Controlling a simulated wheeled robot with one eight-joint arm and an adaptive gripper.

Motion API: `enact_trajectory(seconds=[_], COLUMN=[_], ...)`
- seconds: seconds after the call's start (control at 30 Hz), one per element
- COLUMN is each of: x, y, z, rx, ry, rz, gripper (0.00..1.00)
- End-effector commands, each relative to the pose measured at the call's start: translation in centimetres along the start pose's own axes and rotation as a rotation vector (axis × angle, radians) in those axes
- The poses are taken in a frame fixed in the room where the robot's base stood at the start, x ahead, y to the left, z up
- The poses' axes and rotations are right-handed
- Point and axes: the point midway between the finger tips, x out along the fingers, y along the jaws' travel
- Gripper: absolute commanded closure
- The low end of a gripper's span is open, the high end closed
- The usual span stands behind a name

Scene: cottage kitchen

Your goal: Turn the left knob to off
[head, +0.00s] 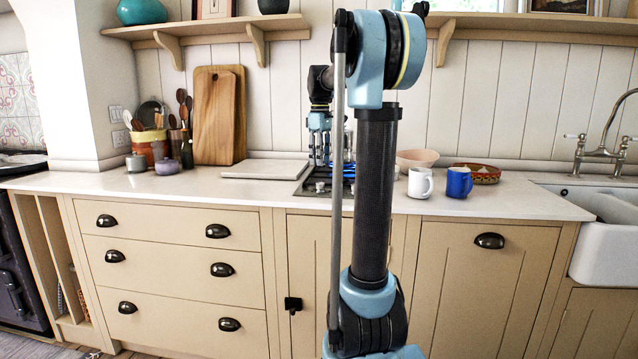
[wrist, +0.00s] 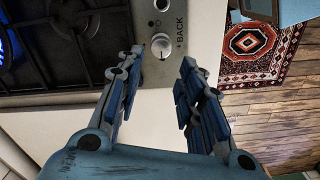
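The hob (head: 303,188) is set into the counter, partly hidden behind my arm; blue flame shows beside it. In the wrist view, the hob's steel panel (wrist: 205,65) carries a round silver knob (wrist: 247,42) by the word "BACK", and a second knob (wrist: 162,5) cut by the top edge. I cannot tell which is the left knob. A blue flame (wrist: 4,50) burns at the left edge. My gripper (wrist: 162,60) is open and empty, its fingers apart and neither touching a knob. In the head view, my gripper (head: 319,150) points down above the hob.
A pale slab (head: 265,168) lies left of the hob. A white mug (head: 420,183), a blue mug (head: 459,182), a pink bowl (head: 417,158) and a woven basket (head: 484,176) stand to the right. Black pan supports (wrist: 60,45) cover the hob. The front counter strip is clear.

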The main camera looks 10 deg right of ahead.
Motion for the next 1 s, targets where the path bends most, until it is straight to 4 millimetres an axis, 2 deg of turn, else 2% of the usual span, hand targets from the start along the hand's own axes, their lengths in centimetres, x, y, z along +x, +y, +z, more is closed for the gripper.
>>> enact_trajectory(seconds=[0.3,0.5,0.7,0.93,0.97,1.0], x=[5.5,7.8,8.6,8.6,8.6,8.6], y=[0.0,0.0,0.0,0.0,0.0,0.0], z=[0.0,0.0,0.0,0.0,0.0,0.0], rx=[0.001,0.001,0.001,0.001,0.001,0.001], ry=[0.000,0.000,0.000,0.000,0.000,0.000], rz=[0.000,0.000,0.000,0.000,0.000,0.000], gripper=[0.66,0.66,0.66,0.66,0.70,0.79])
